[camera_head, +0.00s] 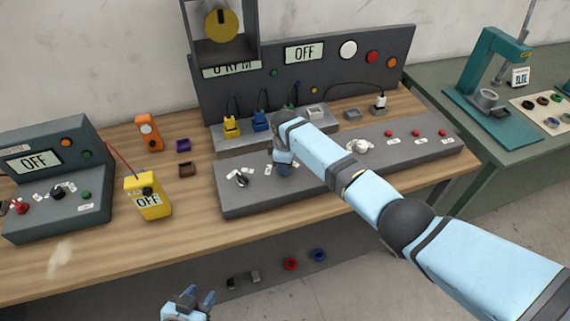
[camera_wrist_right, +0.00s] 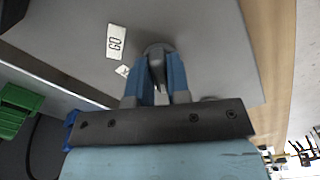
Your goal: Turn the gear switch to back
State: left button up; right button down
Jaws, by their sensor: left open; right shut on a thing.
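My right gripper (camera_head: 283,167) reaches down onto the middle of the long grey control panel (camera_head: 320,172). In the right wrist view its blue fingers (camera_wrist_right: 161,70) are shut on a grey knob (camera_wrist_right: 157,50), which appears to be the gear switch. White labels (camera_wrist_right: 116,42) lie beside the knob; I cannot tell which position it points to. In the head view the arm and gripper hide this knob. My left gripper (camera_head: 194,301) is open and empty, low in front of the table.
A dark lever knob (camera_head: 241,179) is left on the panel, and a white knob (camera_head: 358,147) and several red buttons are to the right. An upright board with an OFF display (camera_head: 304,53) stands behind. A yellow meter (camera_head: 148,195) and grey box (camera_head: 50,160) stand left.

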dwell(0.3)
jog(key=c, duration=1.1)
grip_release()
jog(key=shift+r, duration=0.1)
notch_tip(320, 180, up, 14)
jog(key=shift+f+b, duration=0.15)
jog(key=shift+b, duration=0.4)
